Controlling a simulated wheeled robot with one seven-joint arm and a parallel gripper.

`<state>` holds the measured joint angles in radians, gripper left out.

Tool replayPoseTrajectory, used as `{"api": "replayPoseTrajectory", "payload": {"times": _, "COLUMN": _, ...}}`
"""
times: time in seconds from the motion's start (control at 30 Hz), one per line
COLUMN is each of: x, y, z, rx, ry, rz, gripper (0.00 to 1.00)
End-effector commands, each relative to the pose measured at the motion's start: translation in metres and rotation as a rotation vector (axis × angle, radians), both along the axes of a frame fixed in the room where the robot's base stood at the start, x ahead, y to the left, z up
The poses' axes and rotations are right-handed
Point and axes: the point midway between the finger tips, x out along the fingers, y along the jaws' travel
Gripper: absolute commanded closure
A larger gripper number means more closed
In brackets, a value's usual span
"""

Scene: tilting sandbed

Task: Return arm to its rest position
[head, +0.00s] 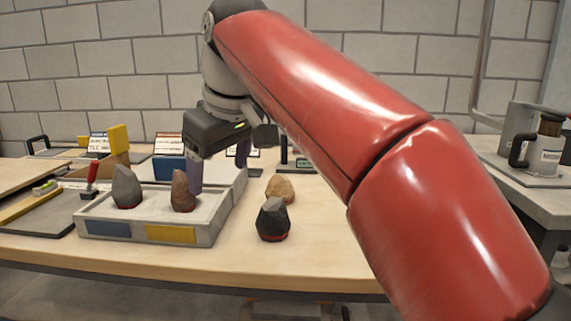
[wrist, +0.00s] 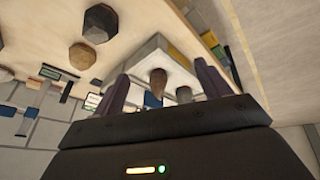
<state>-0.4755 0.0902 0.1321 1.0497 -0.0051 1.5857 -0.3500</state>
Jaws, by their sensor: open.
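My red arm crosses the head view, and my gripper (head: 194,182) hangs over the grey tray (head: 90,226). One purple finger shows just right of a reddish-brown rock (head: 183,192) standing in the tray. In the wrist view the fingers of my gripper (wrist: 161,80) are spread wide, with the brown rock (wrist: 158,82) showing in the gap beyond them. The gripper is open and holds nothing. A grey pointed rock (head: 126,187) stands in the left part of the tray. The tray's front carries a blue and a yellow patch.
Right of the tray, a dark rock with a red base (head: 273,220) and a tan rock (head: 280,187) stand on the wooden table (head: 320,255). A red-handled tool (head: 92,175) and a yellow block (head: 119,137) are left. A mug-like device (head: 546,150) stands on the right counter.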

Motion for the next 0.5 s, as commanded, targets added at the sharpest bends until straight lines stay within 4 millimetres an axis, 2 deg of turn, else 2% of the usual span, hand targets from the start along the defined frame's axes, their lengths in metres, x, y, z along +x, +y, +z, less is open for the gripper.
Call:
{"api": "replayPoseTrajectory", "payload": {"times": 0.27, "x": -0.004, "y": -0.032, "z": -0.015, "rx": 0.006, "ry": -0.002, "rz": -0.096, "gripper": 0.24}}
{"api": "replayPoseTrajectory", "payload": {"times": 0.5, "x": -0.016, "y": -0.076, "z": -0.04, "rx": 0.019, "ry": -0.007, "rz": -0.232, "gripper": 0.24}}
